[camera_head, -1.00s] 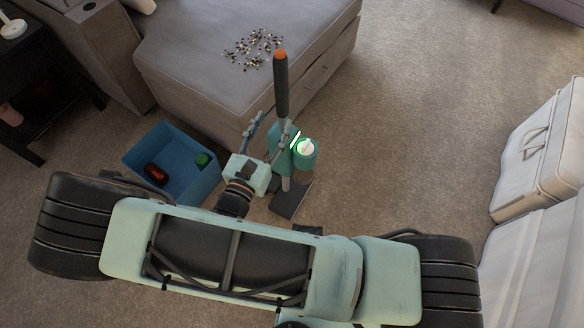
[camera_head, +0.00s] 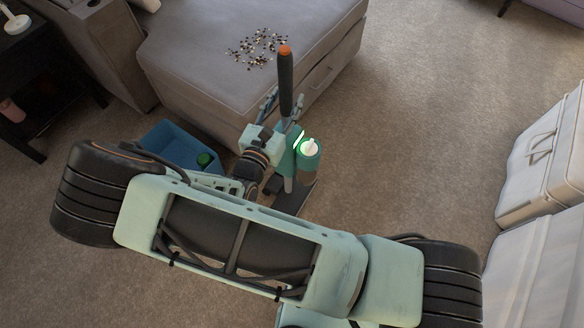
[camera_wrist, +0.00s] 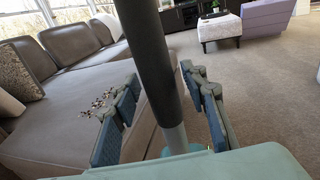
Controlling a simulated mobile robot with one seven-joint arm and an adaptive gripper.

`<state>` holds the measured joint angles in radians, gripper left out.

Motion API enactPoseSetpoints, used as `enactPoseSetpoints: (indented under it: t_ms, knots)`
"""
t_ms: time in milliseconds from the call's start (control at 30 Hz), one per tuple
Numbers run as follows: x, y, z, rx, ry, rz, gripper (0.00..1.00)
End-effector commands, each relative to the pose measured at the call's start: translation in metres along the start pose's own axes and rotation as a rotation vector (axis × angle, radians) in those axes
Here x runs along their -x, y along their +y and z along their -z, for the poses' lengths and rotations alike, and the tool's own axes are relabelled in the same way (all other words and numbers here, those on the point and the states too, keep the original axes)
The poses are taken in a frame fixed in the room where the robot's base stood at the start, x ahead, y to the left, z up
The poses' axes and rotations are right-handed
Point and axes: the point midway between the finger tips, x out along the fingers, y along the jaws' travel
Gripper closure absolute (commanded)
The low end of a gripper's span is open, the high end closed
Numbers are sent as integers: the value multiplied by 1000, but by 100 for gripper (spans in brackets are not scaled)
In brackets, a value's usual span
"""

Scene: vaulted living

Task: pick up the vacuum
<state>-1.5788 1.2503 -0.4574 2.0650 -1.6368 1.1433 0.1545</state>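The vacuum stands upright on the carpet in front of the grey ottoman, with a teal body (camera_head: 307,155), a black handle (camera_head: 285,85) with an orange top, and a dark floor head (camera_head: 293,196). In the wrist view its black handle (camera_wrist: 152,55) and grey tube run between the fingers. My gripper (camera_head: 282,108) is at the vacuum's upper part. The wrist view shows my gripper (camera_wrist: 160,110) open, with its blue finger pads on either side of the tube and gaps visible. My gripper hides part of the vacuum's tube in the head view.
The grey ottoman (camera_head: 215,75) has a scatter of small dark and light bits (camera_head: 257,47) on top. A blue bin (camera_head: 172,143) holding a green item (camera_head: 205,159) is left of the vacuum, partly hidden by my arm. White luggage (camera_head: 540,160) stands at right. Carpet between is clear.

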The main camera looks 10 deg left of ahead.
Motion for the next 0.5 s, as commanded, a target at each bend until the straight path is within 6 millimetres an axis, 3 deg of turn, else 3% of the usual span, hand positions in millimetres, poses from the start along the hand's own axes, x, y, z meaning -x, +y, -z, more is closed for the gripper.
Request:
enactPoseSetpoints:
  t_ms: [67, 300, 500]
  knots:
    - [0, 0, 0, 0, 0, 0, 71]
    - [0, 0, 0, 0, 0, 0, 98]
    - [-1, 0, -4, -1, -9, 1, 100]
